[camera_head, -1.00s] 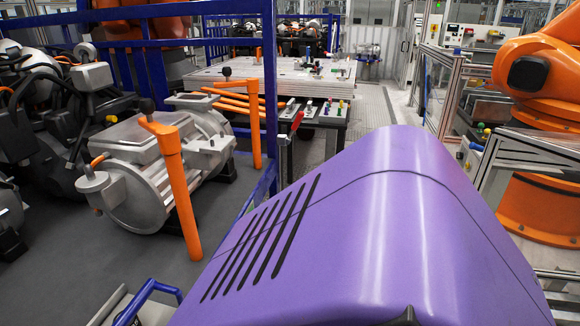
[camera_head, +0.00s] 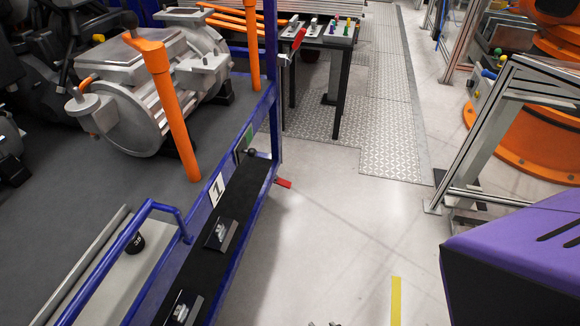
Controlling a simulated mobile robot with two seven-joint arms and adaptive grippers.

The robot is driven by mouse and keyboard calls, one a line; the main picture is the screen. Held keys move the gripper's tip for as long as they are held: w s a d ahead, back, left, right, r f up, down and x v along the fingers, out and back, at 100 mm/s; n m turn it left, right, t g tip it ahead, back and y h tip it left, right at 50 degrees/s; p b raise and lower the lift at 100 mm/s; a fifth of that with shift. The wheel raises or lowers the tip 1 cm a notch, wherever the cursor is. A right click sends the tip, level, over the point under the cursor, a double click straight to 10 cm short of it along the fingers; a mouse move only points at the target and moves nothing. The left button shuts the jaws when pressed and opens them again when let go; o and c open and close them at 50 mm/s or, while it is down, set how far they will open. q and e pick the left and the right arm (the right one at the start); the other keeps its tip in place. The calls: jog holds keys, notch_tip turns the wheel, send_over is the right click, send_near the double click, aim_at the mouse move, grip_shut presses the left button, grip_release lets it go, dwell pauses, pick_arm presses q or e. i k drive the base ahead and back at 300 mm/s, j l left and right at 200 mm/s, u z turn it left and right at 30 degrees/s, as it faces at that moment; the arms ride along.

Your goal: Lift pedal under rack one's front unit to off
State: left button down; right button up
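Rack one is the blue frame (camera_head: 245,180) with a white "1" plate (camera_head: 217,190), running from the lower left to the upper middle. A silver drive unit (camera_head: 125,95) with an orange post (camera_head: 165,105) sits on the rack's dark deck. Below the "1" plate, a black ledge carries a small silver pedal-like piece on a dark plate (camera_head: 220,234) and a similar one nearer the bottom edge (camera_head: 182,307). I cannot tell whether either is up or down. A red tab (camera_head: 284,183) sticks out low on the rack's right side. Neither gripper can be made out.
A table (camera_head: 335,38) with coloured knobs stands behind the rack. Pale floor (camera_head: 350,220) lies clear to the rack's right, with a yellow stripe (camera_head: 396,300). A metal-framed fence (camera_head: 490,140) stands at right. A bent blue rail (camera_head: 150,210) rises at lower left.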

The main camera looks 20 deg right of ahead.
aim_at(281, 182)
jog(key=k+l+z, duration=0.15)
jog(key=l, duration=0.3)
jog(key=l+z, duration=0.15)
jog(key=l, duration=0.3)
jog(key=k+l, duration=0.1)
jog(key=l, duration=0.65)
